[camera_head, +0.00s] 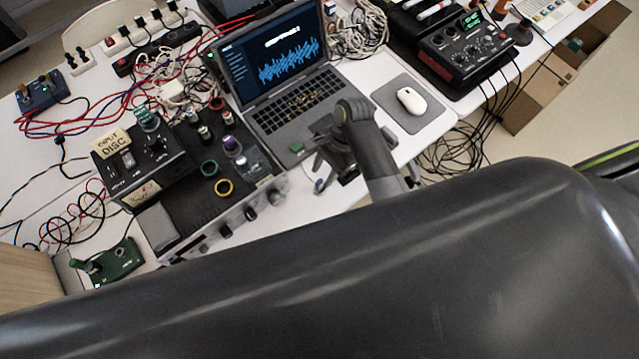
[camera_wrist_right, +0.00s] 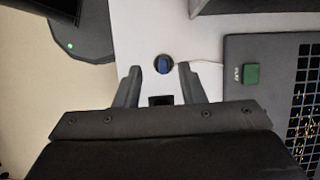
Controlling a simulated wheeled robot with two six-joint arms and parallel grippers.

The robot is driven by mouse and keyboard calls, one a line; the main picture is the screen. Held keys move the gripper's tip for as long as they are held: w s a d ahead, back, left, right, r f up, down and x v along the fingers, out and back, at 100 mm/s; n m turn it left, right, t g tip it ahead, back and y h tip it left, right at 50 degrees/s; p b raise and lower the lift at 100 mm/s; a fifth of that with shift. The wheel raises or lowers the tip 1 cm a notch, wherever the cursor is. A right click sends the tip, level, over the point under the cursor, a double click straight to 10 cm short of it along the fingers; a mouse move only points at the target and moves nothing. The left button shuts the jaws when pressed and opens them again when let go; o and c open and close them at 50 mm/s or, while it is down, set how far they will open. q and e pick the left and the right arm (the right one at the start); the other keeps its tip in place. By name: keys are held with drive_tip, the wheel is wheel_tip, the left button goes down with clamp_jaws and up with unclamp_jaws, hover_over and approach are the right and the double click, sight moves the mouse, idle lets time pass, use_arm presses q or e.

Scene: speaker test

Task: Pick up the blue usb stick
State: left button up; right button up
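A small blue thing, apparently the blue usb stick (camera_head: 319,185), lies on the white table near its front edge, just in front of the laptop. In the right wrist view the blue usb stick (camera_wrist_right: 163,64) has a dark rounded outline and lies at the fingertips, roughly centred between them. My right gripper (camera_head: 332,172) is over the table edge; in the wrist view the right gripper (camera_wrist_right: 159,70) is open, with nothing held between its fingers. I cannot tell its exact height above the stick. My left gripper is not in view.
An open laptop (camera_head: 290,120) stands close to the gripper, with a green block (camera_wrist_right: 250,75) on its corner. A mouse (camera_head: 411,101) lies on a grey pad at right. Audio gear (camera_head: 145,165) and tangled cables crowd the left. My dark arm covers the foreground.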

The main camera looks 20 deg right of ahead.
sight(320, 181)
drive_tip(key=shift+w+d+p+x, duration=0.15)
drive_tip(key=shift+w+p+x, duration=0.05)
drive_tip(key=shift+x, duration=1.15)
drive_tip(key=shift+w+d+p+x, duration=0.15)
drive_tip(key=shift+x, duration=1.2)
drive_tip(key=shift+f, duration=0.15)
clamp_jaws()
